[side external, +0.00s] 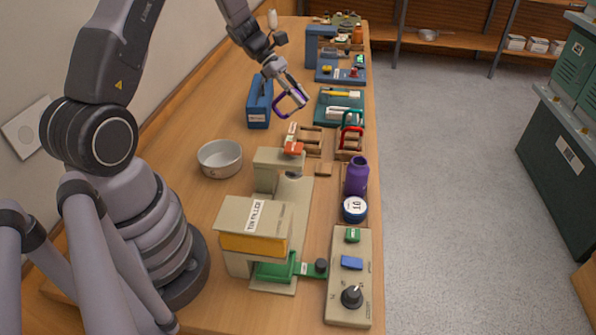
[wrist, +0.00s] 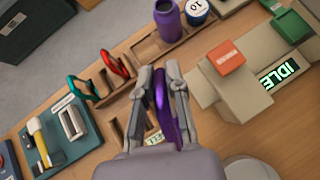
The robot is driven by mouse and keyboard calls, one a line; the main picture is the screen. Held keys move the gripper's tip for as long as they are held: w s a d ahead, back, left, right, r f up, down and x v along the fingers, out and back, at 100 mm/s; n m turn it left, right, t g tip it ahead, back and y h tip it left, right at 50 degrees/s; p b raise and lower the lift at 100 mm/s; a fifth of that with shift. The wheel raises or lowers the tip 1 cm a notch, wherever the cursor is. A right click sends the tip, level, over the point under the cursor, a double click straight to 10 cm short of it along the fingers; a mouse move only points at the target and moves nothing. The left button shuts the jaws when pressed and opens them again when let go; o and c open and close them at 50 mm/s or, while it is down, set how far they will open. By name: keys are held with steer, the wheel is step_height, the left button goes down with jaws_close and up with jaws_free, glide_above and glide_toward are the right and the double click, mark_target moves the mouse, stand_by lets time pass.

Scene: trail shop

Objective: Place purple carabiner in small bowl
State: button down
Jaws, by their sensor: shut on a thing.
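The purple carabiner (side external: 290,103) is held in my gripper (side external: 288,84), above the bench. In the wrist view the purple carabiner (wrist: 161,95) stands upright between the two fingers of my gripper (wrist: 162,80), which are shut on it. The small bowl (side external: 220,158) is a round pale grey metal bowl on the bench, to the left of and nearer the side camera than my gripper. It looks empty. In the wrist view only a part of a pale round rim (wrist: 250,168) shows at the bottom edge, likely the bowl.
A beige machine (side external: 254,225) stands in front of the bowl. A blue box (side external: 260,102) stands just left of my gripper. A wooden rack with a red carabiner (side external: 344,140) and a green carabiner (side external: 352,118), and a purple bottle (side external: 356,177), are to the right.

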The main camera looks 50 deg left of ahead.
steer(key=s+a+r+m+g+y, duration=0.1)
steer(key=s+a+m+g+y, duration=0.1)
steer(key=s+a+y, duration=0.45)
steer(key=s+a+r+m+g+y, duration=0.1)
steer(key=s+a+r+m+g, duration=0.15)
steer(key=s, duration=0.65)
steer(key=shift+t+y, duration=0.35)
steer(key=shift+y, duration=0.3)
steer(key=shift+s+a+f, duration=0.1)
steer(key=shift+s+f, duration=0.05)
steer(key=shift+f, duration=2.8)
steer(key=shift+s+f, duration=0.1)
steer(key=shift+f, duration=2.9)
steer(key=shift+s+a+f, duration=0.1)
steer(key=shift+s+f, duration=0.05)
steer(key=shift+f, duration=2.8)
steer(key=c, duration=1)
jaws_free()
steer(key=shift+c, duration=0.2)
step_height(320, 180, up, 7)
